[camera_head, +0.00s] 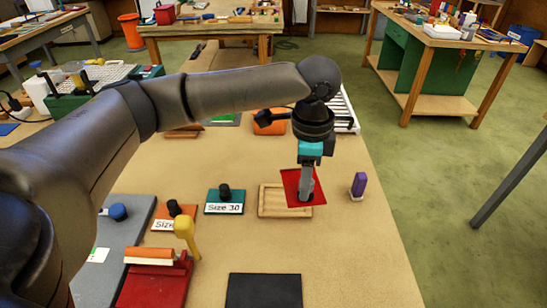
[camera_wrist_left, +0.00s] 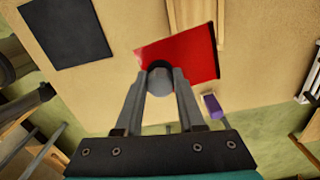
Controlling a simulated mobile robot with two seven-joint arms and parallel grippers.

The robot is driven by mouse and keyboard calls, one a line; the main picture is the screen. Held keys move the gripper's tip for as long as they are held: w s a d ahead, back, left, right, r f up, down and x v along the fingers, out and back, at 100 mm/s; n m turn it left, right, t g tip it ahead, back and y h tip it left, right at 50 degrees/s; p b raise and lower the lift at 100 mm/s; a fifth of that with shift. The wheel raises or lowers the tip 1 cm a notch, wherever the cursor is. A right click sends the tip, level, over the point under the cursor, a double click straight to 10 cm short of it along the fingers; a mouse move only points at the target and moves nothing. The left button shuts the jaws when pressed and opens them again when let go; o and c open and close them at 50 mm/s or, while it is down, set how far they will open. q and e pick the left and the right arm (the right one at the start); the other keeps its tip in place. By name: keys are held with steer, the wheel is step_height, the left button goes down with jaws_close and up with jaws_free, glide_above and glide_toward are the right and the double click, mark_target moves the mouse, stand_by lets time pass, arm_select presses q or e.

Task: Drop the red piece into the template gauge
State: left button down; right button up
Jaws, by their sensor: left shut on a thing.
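The red piece (camera_head: 292,184) is a thin flat sheet with a round grey knob (camera_wrist_left: 160,77) between my fingertips. My left gripper (camera_head: 307,193) is shut on it, fingers pointing down. In the wrist view the red piece (camera_wrist_left: 185,50) spreads out beyond the fingertips. A light wooden frame (camera_head: 264,203), which looks like the template gauge, lies on the bench under the red piece. The red piece is turned relative to it and covers its right part; the gap between them is hard to tell. A strip of the frame shows in the wrist view (camera_wrist_left: 206,22).
A purple block (camera_head: 358,185) stands right of the frame. A teal Size 30 plate (camera_head: 225,207) and an orange plate (camera_head: 162,225) lie left. A black mat (camera_head: 264,291) and a red device with a yellow handle (camera_head: 184,232) are nearer. The bench's right front is clear.

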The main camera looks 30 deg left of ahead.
mark_target(293, 176)
arm_select(q)
steer(key=m, duration=0.2)
steer(key=w+a+m+p, duration=0.1)
steer(key=m, duration=0.1)
steer(key=w+a+m+p, duration=0.1)
steer(key=shift+w+a+f+m, duration=0.1)
steer(key=shift+w+a+m, duration=0.15)
steer(key=shift+m, duration=0.15)
steer(key=m, duration=0.1)
steer(key=a+m+p, duration=0.1)
steer(key=w+a+m, duration=0.1)
steer(key=m, duration=0.1)
steer(key=shift+w+f, duration=0.1)
steer(key=shift+f, duration=0.25)
steer(key=a+f+m+p, duration=0.2)
steer(key=a+m, duration=0.3)
steer(key=m, duration=0.4)
steer(key=shift+w+a+f+m+p, duration=0.25)
steer(key=shift+f+m+p, duration=0.15)
steer(key=shift+p, duration=0.4)
steer(key=shift+r, duration=0.1)
